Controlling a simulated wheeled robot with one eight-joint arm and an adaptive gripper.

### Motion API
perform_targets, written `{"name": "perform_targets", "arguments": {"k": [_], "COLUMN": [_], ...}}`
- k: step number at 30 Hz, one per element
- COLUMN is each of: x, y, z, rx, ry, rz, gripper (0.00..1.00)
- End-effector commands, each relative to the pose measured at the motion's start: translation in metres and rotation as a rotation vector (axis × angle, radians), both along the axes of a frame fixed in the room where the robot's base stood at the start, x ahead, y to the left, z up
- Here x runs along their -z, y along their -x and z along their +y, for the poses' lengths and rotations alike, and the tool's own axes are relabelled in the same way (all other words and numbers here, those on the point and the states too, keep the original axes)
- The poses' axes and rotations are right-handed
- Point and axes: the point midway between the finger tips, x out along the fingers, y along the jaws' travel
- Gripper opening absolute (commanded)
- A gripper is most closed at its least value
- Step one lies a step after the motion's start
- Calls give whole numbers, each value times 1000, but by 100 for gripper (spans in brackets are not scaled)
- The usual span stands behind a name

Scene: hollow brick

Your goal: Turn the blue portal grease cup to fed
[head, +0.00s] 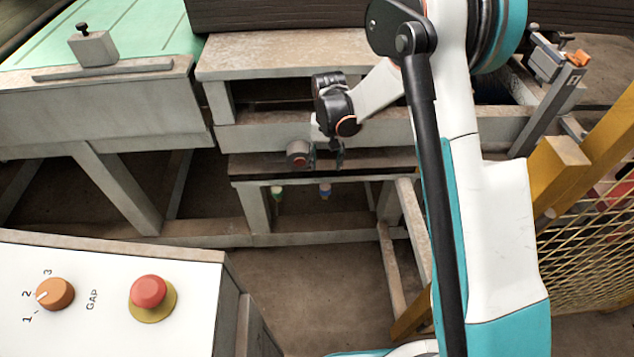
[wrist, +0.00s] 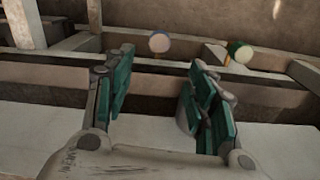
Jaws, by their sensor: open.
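The blue grease cup (head: 325,189) hangs under the dark ledge of the portal frame in the head view. In the wrist view it is a pale round disc with a blue rim (wrist: 159,43), beyond and between my finger tips. A green grease cup (head: 277,191) hangs to its left in the head view and shows right of it in the wrist view (wrist: 239,51). My gripper (head: 319,158) is open and empty above the blue cup, apart from it. Its spread fingers show in the wrist view (wrist: 161,82). The cup's setting cannot be read.
A ledge (head: 370,161) lies close below my gripper. A control box (head: 110,290) with an orange knob (head: 55,294) and red button (head: 149,292) stands at front left. A yellow mesh guard (head: 590,240) is at right. Open floor (head: 310,290) lies in front.

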Motion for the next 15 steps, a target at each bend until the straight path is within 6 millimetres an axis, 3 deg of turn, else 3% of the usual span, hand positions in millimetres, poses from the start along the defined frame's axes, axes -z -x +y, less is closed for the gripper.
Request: {"name": "perform_targets", "arguments": {"k": [15], "x": [100], "y": [0], "z": [1], "rx": [-5], "ry": [1], "rz": [-2], "gripper": [51]}}
